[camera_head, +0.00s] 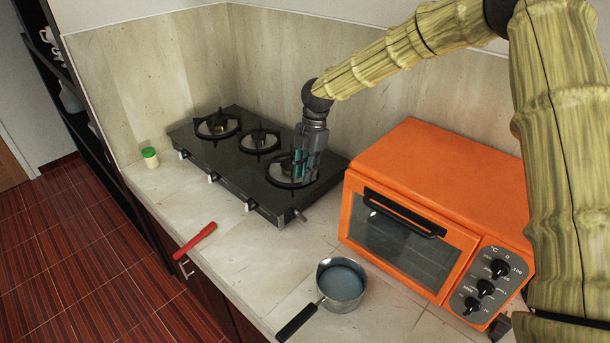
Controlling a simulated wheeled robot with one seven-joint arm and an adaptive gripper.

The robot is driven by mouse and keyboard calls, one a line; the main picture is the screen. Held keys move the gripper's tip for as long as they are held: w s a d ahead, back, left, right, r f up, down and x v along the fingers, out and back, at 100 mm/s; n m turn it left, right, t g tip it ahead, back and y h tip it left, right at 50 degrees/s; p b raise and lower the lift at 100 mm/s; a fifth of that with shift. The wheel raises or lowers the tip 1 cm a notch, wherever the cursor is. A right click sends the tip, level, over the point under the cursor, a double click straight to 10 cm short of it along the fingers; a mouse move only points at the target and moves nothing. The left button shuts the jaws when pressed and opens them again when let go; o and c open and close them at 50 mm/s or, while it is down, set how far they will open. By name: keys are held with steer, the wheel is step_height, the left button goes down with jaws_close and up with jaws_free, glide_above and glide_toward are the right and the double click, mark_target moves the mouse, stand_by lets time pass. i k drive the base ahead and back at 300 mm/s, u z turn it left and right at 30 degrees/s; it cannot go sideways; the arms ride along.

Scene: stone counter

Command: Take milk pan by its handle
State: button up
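The milk pan (341,287) is a small metal pan standing upright on the stone counter at the lower middle, in front of the orange oven. Its dark handle (297,322) points toward the lower left, close to the counter's front edge.
A black gas stove (228,165) with several burners stands at the back. An orange toaster oven (440,190) stands right of the pan. A red object (195,241) lies near the front edge. A small green-lidded jar (150,158) stands at left. Counter between the red object and pan is clear.

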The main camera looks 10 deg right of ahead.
mark_target(341, 282)
steer(key=k, duration=1.5)
